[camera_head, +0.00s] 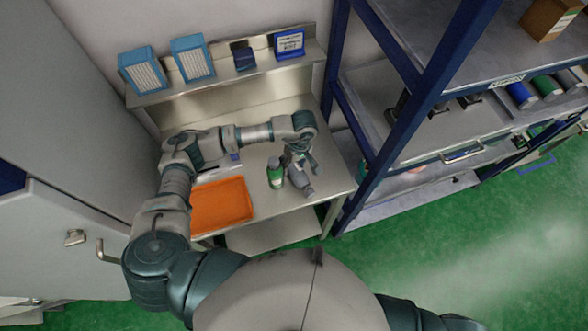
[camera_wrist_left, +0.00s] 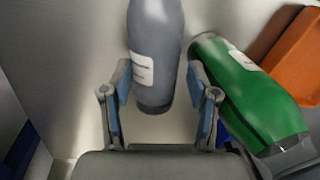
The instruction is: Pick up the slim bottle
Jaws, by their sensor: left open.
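A slim grey bottle (camera_head: 301,182) with a pale label is on the metal table, partly hidden under my left gripper (camera_head: 301,160). In the left wrist view the grey bottle (camera_wrist_left: 155,55) shows between the two fingers of my left gripper (camera_wrist_left: 160,88), which is open. I cannot tell whether either finger touches it. A wider green bottle (camera_head: 275,174) with a dark cap stands just left of the grey one. In the left wrist view the green bottle (camera_wrist_left: 250,95) is right of the fingers. My right gripper is out of view.
An orange tray (camera_head: 221,204) lies on the table (camera_head: 328,184), left of the bottles. A wall shelf (camera_head: 215,76) with boxes is behind. A blue-framed rack (camera_head: 425,115) stands close on the right. Green floor (camera_head: 470,240) is clear at lower right.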

